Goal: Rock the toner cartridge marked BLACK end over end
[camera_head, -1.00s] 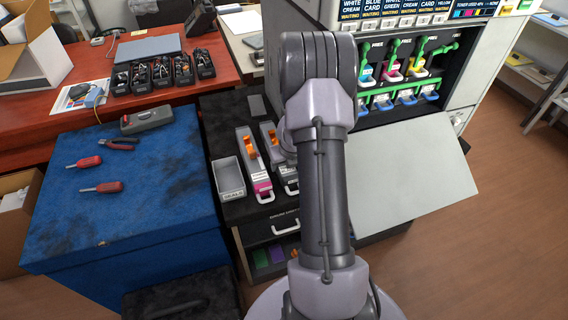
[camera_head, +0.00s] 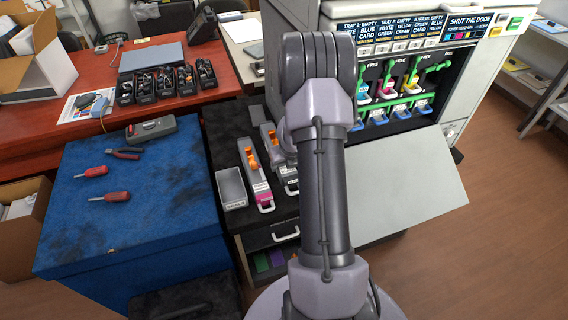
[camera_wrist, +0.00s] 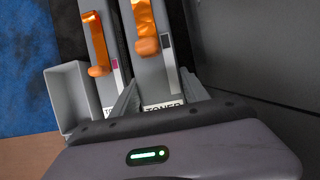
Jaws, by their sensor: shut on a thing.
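In the wrist view, my gripper (camera_wrist: 157,82) has its two grey fingers on either side of a grey toner cartridge (camera_wrist: 150,62) and is shut on it. This cartridge has an orange strip and knob, a dark colour mark and a label reading TONER at its near end. In the head view the same cartridge (camera_head: 290,188) is partly hidden behind my arm, and my gripper is hidden there. A second cartridge (camera_head: 256,170), with a magenta mark, lies just left of it; it also shows in the wrist view (camera_wrist: 103,70).
A grey open bin (camera_head: 231,190) stands left of the cartridges on the dark cabinet. The printer's front flap (camera_head: 410,185) is open at right, below bays with coloured cartridges. A blue-topped bench (camera_head: 140,215) with screwdrivers and pliers stands at left.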

